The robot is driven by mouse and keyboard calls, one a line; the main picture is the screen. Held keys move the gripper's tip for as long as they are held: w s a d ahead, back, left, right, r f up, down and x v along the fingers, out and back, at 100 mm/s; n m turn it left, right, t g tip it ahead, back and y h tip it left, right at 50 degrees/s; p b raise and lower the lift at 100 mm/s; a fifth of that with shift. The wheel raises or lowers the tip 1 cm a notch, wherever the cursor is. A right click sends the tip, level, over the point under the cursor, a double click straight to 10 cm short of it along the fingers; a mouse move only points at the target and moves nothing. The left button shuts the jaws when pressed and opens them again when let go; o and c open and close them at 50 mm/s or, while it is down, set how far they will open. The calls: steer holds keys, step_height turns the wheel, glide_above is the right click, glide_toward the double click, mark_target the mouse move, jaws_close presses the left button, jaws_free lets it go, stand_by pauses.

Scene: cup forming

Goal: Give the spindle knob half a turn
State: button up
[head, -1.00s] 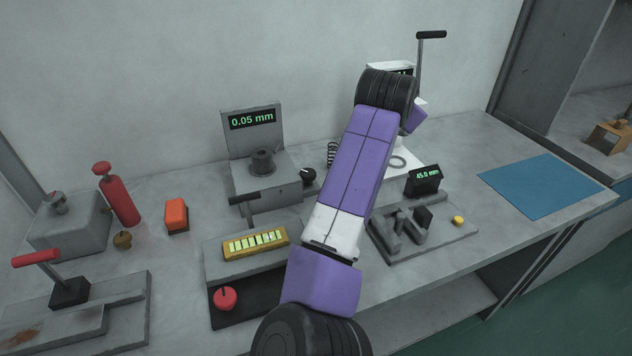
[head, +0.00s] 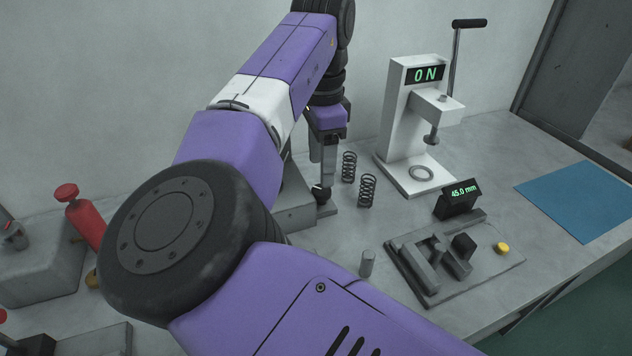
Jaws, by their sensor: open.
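The spindle knob (head: 322,194) is a small dark round knob at the right side of a grey fixture (head: 296,205) in the head view. My arm hides most of that fixture, with its display. My gripper (head: 321,180) points down right at the knob, with its fingers open. Its fingertips are at or just above the knob, and I cannot tell whether they touch it. The white mark on the knob is not visible now.
Two dark springs (head: 367,190) stand just right of my gripper. Behind them is a white press (head: 405,120) reading "0 N". A gauge fixture (head: 459,198) reading 45.0 mm and a small grey cylinder (head: 367,263) are nearer. A blue mat (head: 580,198) lies at right.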

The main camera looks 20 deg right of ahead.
mark_target(321, 189)
step_height(321, 189, down, 8)
steer(key=shift+r+b, duration=0.25)
steer(key=shift+b, duration=0.35)
steer(key=shift+c, duration=0.5)
jaws_close()
steer(key=shift+d+r+n+p, duration=0.1)
steer(key=shift+r+n+p, duration=0.3)
steer(key=shift+p, duration=0.85)
steer(key=shift+n+p, duration=0.8)
steer(key=shift+p, duration=0.35)
steer(key=shift+f+n+p, duration=0.1)
steer(key=shift+n+p, duration=0.6)
steer(key=shift+p, duration=0.3)
steer(key=shift+f+n+p, duration=0.25)
steer(key=shift+n+p, duration=0.15)
steer(key=shift+n, duration=0.1)
